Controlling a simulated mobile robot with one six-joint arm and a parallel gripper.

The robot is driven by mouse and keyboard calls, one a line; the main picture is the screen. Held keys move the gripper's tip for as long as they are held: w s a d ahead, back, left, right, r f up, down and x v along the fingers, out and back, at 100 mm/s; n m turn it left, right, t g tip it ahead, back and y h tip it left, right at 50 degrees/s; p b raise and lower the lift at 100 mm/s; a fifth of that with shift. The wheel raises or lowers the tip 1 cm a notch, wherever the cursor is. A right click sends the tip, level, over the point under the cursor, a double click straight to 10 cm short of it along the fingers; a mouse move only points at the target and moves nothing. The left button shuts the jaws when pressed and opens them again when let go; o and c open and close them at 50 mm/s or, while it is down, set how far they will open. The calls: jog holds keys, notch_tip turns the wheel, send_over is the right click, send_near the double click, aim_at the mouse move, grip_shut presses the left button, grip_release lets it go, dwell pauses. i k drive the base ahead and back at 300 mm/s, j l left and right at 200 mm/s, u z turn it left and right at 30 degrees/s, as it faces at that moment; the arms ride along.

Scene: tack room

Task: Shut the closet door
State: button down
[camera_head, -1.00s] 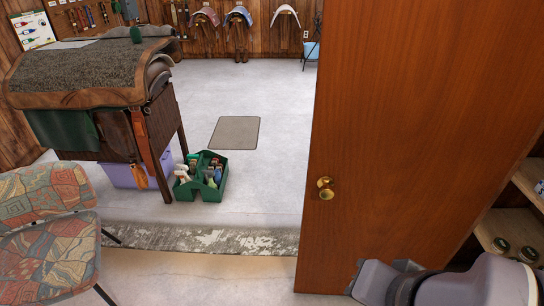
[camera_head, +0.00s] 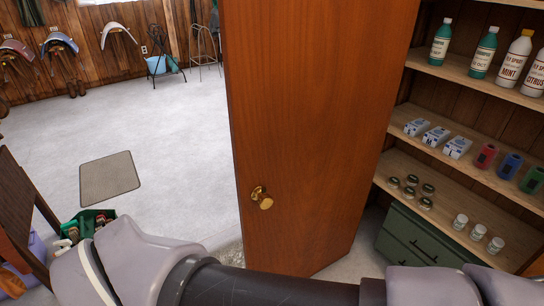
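The closet door (camera_head: 315,120) is a reddish-brown wooden panel standing open near the middle of the view. Its brass knob (camera_head: 262,198) is low on the left side of the visible face. The open closet shows to the right of the door, with its shelves (camera_head: 470,75) exposed. My arm lies across the bottom of the view, in front of the door's lower part; I cannot tell whether it touches the door. My gripper's fingers are not visible.
The shelves hold bottles (camera_head: 483,52), small boxes, colored containers and jars. A green drawer chest (camera_head: 405,240) stands below. Left of the door, the pale floor (camera_head: 180,150) is largely clear around a grey mat (camera_head: 109,178). A green caddy (camera_head: 88,222) sits at lower left.

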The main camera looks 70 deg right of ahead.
aim_at(312, 86)
jog(key=i+z, duration=0.85)
jog(key=i+j+z, duration=0.2)
jog(key=i+z, duration=0.25)
jog(key=i+j+z, duration=0.25)
jog(key=z, duration=0.2)
jog(key=i+l+z, duration=0.1)
jog(key=z, duration=0.35)
jog(key=i+z, duration=0.25)
jog(key=z, duration=0.2)
jog(key=i+z, duration=0.15)
jog(key=z, duration=0.3)
jog(key=i+j+z, duration=0.15)
jog(key=z, duration=0.25)
jog(key=i+j+z, duration=0.15)
jog(key=z, duration=0.3)
jog(key=i+j+z, duration=0.1)
jog(key=z, duration=0.35)
jog(key=i+j+z, duration=0.1)
jog(key=j+z, duration=0.2)
jog(key=z, duration=0.15)
jog(key=k+j+z, duration=0.15)
jog(key=z, duration=0.2)
jog(key=k+j+z, duration=0.15)
jog(key=z, duration=0.2)
jog(key=j, duration=0.1)
